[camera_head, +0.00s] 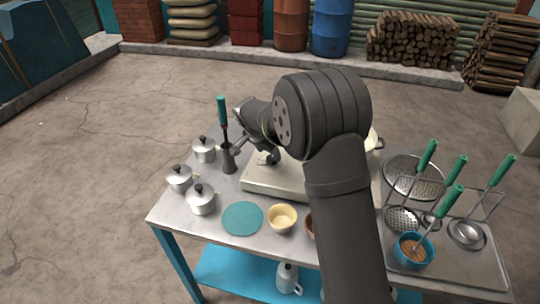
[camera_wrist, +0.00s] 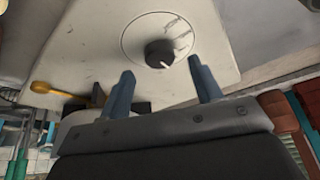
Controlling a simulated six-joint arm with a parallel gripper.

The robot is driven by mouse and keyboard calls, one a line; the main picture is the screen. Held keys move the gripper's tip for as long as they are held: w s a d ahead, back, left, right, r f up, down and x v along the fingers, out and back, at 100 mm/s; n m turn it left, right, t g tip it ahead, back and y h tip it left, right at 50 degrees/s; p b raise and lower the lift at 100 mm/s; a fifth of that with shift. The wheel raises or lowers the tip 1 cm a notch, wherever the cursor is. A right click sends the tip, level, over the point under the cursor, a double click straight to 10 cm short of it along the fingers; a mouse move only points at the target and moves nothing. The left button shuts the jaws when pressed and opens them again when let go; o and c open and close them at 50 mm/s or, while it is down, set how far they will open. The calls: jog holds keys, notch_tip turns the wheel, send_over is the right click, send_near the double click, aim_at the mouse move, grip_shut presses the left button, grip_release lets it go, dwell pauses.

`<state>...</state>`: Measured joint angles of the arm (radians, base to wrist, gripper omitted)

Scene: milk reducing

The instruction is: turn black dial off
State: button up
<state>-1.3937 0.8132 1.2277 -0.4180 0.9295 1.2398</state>
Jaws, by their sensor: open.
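The black dial (camera_wrist: 160,53) shows in the wrist view on a pale round plate with dark markings. It has a white pointer line on its lower right part. It sits on the front of the cream stove (camera_wrist: 85,50). My gripper (camera_wrist: 160,82) is open, with its two blue-grey fingers apart and the dial beyond the gap between them. The fingers do not appear to touch the dial. In the head view the stove (camera_head: 255,180) stands on the metal table, partly hidden behind my arm. The dial is not clearly visible there.
Several lidded silver pots (camera_head: 201,199) stand at the table's left. A dark holder (camera_head: 229,160) with a green-handled tool is close to my gripper. A teal disc (camera_head: 243,218) and a cream bowl (camera_head: 283,217) lie in front. Ladles and strainers (camera_head: 403,220) are at the right.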

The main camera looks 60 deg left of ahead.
aim_at(272, 158)
jog(key=v, duration=1.4)
jog(key=shift+s, duration=0.15)
jog(key=x, duration=1.7)
jog(key=shift+w+f, duration=0.25)
jog(key=shift+w, duration=0.05)
jog(key=shift+d+r+n+y, duration=0.1)
jog(key=shift+r+n+y, duration=0.15)
jog(key=shift+n, duration=0.55)
jog(key=shift+w+d+n+g+y, duration=0.1)
jog(key=shift+n+g+y, duration=0.4)
jog(key=shift+n, duration=1.05)
jog(key=shift+d+n+g+y, duration=0.1)
jog(key=shift+n+g+y, duration=0.35)
jog(key=shift+n, duration=1.1)
jog(key=shift+r, duration=0.3)
jog(key=v, duration=0.8)
